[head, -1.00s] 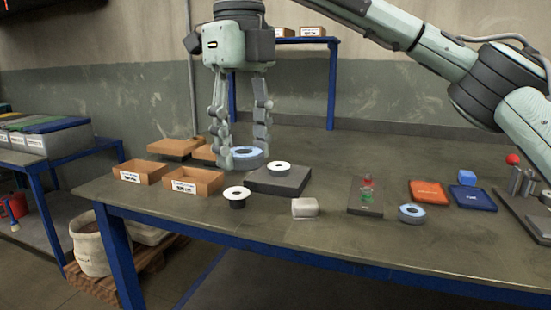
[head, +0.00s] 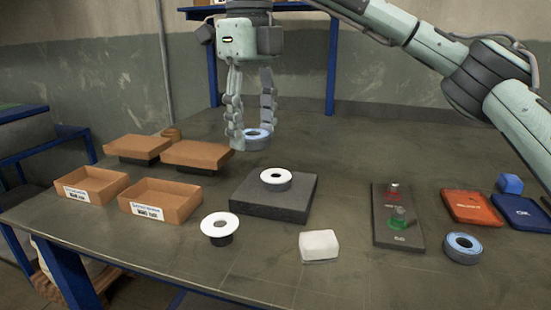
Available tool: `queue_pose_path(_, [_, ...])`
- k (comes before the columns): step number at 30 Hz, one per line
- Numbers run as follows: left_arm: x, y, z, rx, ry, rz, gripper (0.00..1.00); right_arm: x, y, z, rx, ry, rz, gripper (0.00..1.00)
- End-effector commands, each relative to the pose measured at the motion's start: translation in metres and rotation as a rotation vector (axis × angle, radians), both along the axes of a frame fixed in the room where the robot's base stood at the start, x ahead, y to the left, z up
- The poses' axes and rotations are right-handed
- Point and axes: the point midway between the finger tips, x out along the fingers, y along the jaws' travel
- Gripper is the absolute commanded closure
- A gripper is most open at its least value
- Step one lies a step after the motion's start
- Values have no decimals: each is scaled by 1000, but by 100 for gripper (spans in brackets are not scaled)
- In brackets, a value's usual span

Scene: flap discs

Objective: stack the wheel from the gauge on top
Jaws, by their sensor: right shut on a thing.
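My right gripper (head: 254,139) points down and is shut on a blue-rimmed wheel (head: 257,141). It holds the wheel above and behind the dark square slab (head: 245,209). A second wheel (head: 276,177), white-faced with a dark centre hole, lies flat on the slab, below and slightly right of the held one. Another blue-rimmed wheel (head: 463,248) lies on the table at the right. A black piece with a white ring on top (head: 220,228) stands in front of the slab. I cannot tell which thing is the gauge. My left gripper is out of view.
Two open labelled boxes (head: 164,213) and two brown-topped pieces (head: 196,155) stand left of the slab. A white block (head: 319,245) lies in front. A plate with red and green lights (head: 397,236), an orange tray (head: 471,207) and a blue tray (head: 523,212) are right.

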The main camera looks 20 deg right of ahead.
Motion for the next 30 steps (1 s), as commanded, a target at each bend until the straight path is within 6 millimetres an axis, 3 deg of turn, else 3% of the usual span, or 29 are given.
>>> queue_pose_path(4, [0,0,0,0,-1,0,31,19,-28,-21,1,3,-5,83])
queue_pose_path(10, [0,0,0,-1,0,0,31,33,-47,-34,1,1,0,83])
queue_pose_path(14, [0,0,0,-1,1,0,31,35,-50,-41,-1,0,0,83])
queue_pose_path(22, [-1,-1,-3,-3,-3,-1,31,34,-50,-75,-1,1,0,83])
queue_pose_path(30, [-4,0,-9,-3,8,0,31,34,-50,-77,1,-1,0,83])
